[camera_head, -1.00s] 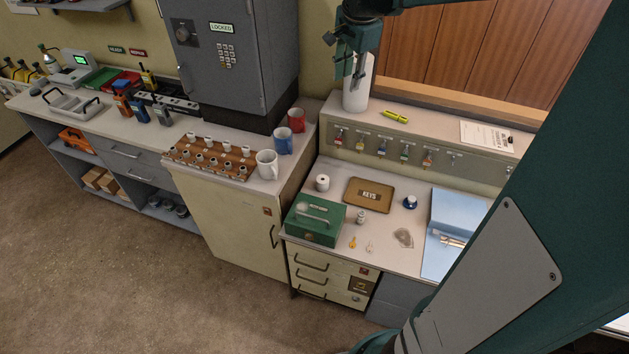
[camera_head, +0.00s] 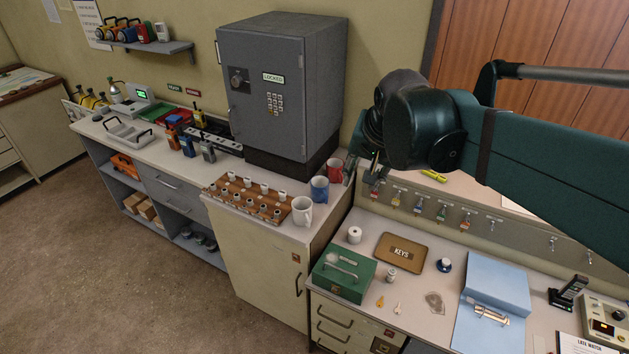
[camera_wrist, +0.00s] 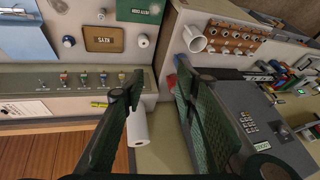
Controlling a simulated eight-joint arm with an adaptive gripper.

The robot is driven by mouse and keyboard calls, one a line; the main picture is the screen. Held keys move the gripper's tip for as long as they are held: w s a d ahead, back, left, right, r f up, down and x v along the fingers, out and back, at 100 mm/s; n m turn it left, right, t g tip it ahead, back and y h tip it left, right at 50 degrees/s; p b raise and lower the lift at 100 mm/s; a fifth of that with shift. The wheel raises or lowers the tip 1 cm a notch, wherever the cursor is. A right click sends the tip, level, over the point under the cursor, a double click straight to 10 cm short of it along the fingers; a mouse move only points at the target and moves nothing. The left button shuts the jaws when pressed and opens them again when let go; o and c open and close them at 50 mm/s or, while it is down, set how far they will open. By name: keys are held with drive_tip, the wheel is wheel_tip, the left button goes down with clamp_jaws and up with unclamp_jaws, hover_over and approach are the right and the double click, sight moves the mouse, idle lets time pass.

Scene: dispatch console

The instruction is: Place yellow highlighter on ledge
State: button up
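The yellow highlighter (camera_head: 433,175) lies on the ledge (camera_head: 482,190), the raised shelf along the wall above the key hooks. My arm partly covers this stretch in the head view. The highlighter also shows in the wrist view (camera_wrist: 99,104), beside the left finger. My gripper (camera_wrist: 160,72) is open and empty, its two fingers well apart. In the head view my gripper (camera_head: 363,168) is at the ledge's left end, near the red mug and left of the highlighter. A white paper roll (camera_wrist: 138,128) stands beyond the fingers in the wrist view.
A red mug (camera_head: 335,170), a blue mug (camera_head: 319,189) and a white mug (camera_head: 302,211) stand near the grey safe (camera_head: 280,85). Below the ledge are hanging keys, a KEYS tray (camera_head: 401,252), a green cash box (camera_head: 343,275) and a blue binder (camera_head: 493,300).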

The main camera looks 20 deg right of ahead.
drive_tip(key=s+a+f+n+t, duration=0.1)
drive_tip(key=s+a+f+n, duration=0.2)
drive_tip(key=s, duration=0.3)
drive_tip(key=s+a+f+n, duration=0.3)
drive_tip(key=s+a+n, duration=0.1)
drive_tip(key=s, duration=0.1)
drive_tip(key=shift+s+a+f+t+y, duration=0.15)
drive_tip(key=shift+s+a+t+y, duration=0.25)
